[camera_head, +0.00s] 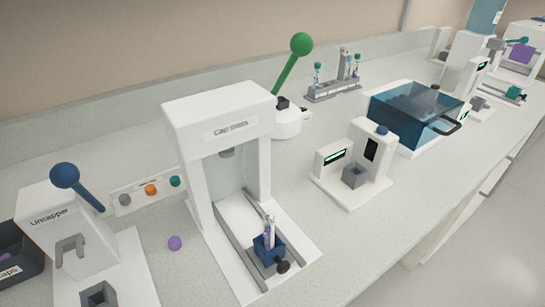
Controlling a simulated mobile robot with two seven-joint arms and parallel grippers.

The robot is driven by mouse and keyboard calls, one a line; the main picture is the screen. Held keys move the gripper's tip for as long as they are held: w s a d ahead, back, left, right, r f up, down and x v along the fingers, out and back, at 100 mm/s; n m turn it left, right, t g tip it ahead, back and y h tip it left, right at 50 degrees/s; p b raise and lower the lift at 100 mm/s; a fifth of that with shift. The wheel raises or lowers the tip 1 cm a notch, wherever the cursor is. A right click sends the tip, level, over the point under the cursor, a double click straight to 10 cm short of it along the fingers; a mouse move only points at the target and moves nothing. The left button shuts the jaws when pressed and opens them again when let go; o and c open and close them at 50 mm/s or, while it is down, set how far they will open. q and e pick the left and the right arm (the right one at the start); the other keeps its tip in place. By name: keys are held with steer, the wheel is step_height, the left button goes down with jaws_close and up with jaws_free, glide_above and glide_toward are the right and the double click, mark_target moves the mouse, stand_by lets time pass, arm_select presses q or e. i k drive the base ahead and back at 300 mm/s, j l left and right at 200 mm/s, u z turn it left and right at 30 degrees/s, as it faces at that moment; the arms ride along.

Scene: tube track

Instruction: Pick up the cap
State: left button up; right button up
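A small purple cap (175,243) lies on the grey counter, between the uncapper (50,205) and the white cap press (225,115). It stands clear of both, and nothing covers it. Neither of my grippers shows in the head view. A clear tube (269,228) stands upright in the blue holder (262,254) on the rails of the cap press. I cannot tell whether that tube has a cap.
A dark caps bin (31,268) is cut off at the left edge, with purple inside. A panel (150,193) with grey, orange and teal round pieces stands behind the purple cap. A green-knobbed lever (288,75), tube rack (333,90) and blue-lidded box (410,110) stand farther back.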

mark_target(175, 243)
steer(key=l+u, duration=0.1)
steer(key=u, duration=0.3)
steer(key=j+u, duration=0.1)
steer(key=u, duration=0.2)
steer(key=i+z, duration=0.1)
steer(key=i+j, duration=0.05)
